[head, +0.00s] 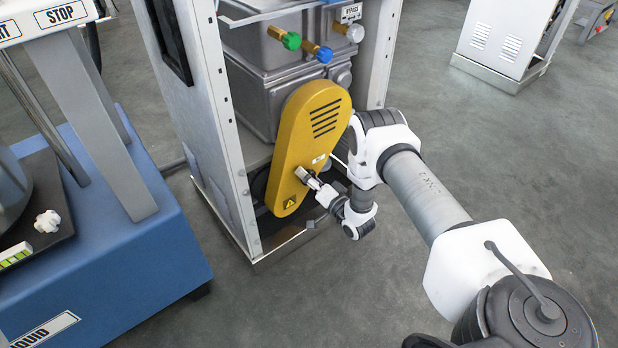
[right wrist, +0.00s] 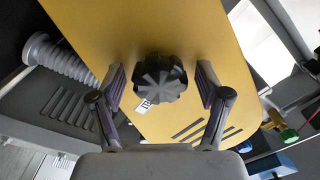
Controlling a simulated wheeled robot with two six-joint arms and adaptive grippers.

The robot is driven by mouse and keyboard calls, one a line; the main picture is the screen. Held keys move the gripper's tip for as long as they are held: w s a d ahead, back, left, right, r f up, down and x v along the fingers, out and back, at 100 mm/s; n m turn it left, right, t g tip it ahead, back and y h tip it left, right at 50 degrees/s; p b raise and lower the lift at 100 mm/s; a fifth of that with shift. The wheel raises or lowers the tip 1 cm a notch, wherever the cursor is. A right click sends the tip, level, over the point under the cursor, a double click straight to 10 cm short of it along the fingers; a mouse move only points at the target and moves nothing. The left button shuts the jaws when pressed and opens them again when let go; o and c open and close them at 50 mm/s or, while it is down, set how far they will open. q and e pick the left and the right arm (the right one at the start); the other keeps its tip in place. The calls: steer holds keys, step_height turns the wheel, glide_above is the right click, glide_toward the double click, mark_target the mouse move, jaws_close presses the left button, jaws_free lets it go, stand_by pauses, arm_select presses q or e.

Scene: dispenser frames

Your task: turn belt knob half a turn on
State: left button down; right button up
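The belt knob (right wrist: 160,77) is a dark, lobed knob on the face of the yellow belt cover (right wrist: 100,25). In the head view the yellow cover (head: 318,112) is a long tilted shape on the front of the dispenser frame, and my right gripper (head: 309,179) is at its lower part, hiding the knob. In the right wrist view the fingers of the right gripper (right wrist: 161,84) stand apart on either side of the knob, with a gap on each side. A small white label shows beside the knob. My left gripper is in neither view.
Green (head: 291,41), blue (head: 324,54) and grey (head: 355,32) knobs stick out above the cover. White frame posts (head: 222,130) flank it. A blue machine (head: 130,260) with a white knob (head: 47,221) stands at left. The floor at right is mostly clear.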

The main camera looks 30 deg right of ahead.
steer(key=shift+s, duration=0.1)
steer(key=s, duration=1.1)
steer(key=shift+s+d, duration=0.4)
steer(key=shift+d, duration=0.05)
